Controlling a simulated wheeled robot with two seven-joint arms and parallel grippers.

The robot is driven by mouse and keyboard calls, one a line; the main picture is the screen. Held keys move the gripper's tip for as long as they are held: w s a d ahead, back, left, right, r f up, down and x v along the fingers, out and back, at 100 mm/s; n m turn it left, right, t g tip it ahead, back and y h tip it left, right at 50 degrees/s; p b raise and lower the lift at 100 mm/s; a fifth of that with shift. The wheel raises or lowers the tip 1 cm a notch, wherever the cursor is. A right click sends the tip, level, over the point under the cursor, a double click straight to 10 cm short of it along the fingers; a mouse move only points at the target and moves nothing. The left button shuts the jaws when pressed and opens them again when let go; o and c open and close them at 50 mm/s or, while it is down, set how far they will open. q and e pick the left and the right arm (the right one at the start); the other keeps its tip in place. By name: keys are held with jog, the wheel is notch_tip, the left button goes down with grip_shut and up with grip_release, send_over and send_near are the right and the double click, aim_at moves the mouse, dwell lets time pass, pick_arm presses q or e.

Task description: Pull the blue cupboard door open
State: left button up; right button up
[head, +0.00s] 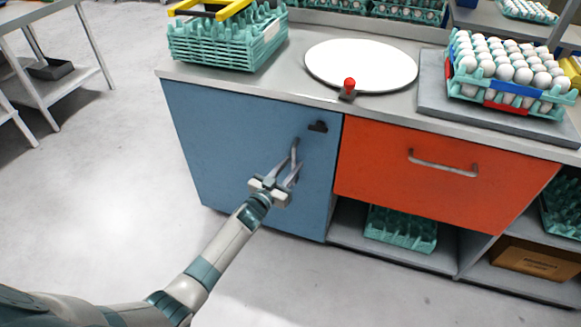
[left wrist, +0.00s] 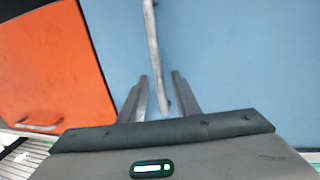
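The blue cupboard door (head: 225,140) is at the left of the counter front and looks closed. Its upright grey bar handle (head: 294,150) is near the right side of the door. My left gripper (head: 287,170) is at the lower part of this handle, with its fingers pointing at the door. In the left wrist view the handle (left wrist: 153,45) runs down between the two fingers of the gripper (left wrist: 160,78), with a visible gap on each side. The fingers are open. The blue door (left wrist: 235,55) fills much of that view. My right gripper is not in view.
A small black fitting (head: 317,127) is on the door above the handle. An orange drawer (head: 400,200) with its own handle (head: 443,164) is right of the door. Egg trays (head: 225,45), a white disc (head: 365,60) and a red button (head: 349,83) are on the counter. The floor in front is clear.

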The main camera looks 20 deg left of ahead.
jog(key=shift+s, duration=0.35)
pick_arm(q)
jog(key=shift+c, duration=0.6)
